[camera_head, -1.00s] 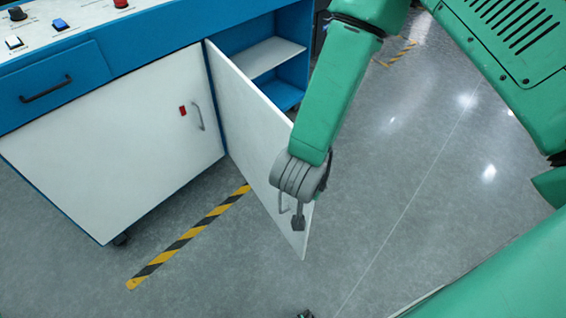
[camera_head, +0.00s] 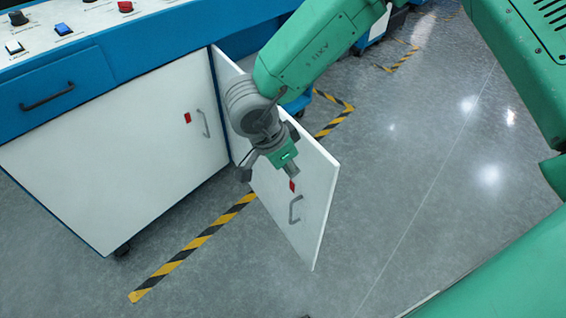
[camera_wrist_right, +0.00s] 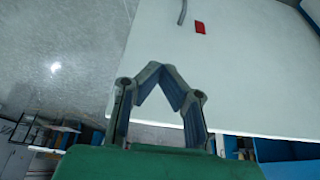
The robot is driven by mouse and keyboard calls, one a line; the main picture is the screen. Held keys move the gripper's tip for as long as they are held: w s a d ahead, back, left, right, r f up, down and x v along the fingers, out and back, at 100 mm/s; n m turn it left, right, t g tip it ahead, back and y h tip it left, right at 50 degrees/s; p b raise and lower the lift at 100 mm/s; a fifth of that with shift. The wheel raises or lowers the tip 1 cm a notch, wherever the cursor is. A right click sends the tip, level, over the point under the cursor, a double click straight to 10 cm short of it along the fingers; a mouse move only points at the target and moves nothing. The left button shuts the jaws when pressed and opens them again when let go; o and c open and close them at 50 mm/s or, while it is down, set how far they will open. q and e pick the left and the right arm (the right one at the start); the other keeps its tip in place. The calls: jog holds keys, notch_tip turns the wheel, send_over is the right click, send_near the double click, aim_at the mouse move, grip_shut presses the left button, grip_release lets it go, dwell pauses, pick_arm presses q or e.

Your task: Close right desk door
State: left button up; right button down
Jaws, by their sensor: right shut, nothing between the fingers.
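The right desk door (camera_head: 314,190) is a white panel with a red tag and a grey handle (camera_head: 296,209). It stands open, jutting out from the desk with its handle side facing my view. My right gripper (camera_head: 291,170) is shut and empty on the handle side, in front of the panel and above its handle; I cannot tell if it touches. My forearm hides the door's upper part. In the right wrist view the shut fingers (camera_wrist_right: 166,78) show before the white panel (camera_wrist_right: 258,70), with its red tag and part of its handle. My left gripper is not in view.
The blue desk (camera_head: 150,48) has a closed white left door (camera_head: 110,150), a drawer and control switches on top. Black and yellow tape (camera_head: 195,243) marks the floor. The floor right of the open door is clear.

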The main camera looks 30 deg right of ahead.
aim_at(315, 179)
jog(key=d+f, duration=0.1)
jog(key=d+f+b, duration=0.1)
jog(key=d, duration=0.1)
jog(key=d+f+b, duration=0.1)
jog(key=d+f, duration=0.1)
jog(key=shift+w+d, duration=0.2)
jog(key=shift+w, duration=0.05)
jog(key=shift+d, duration=0.25)
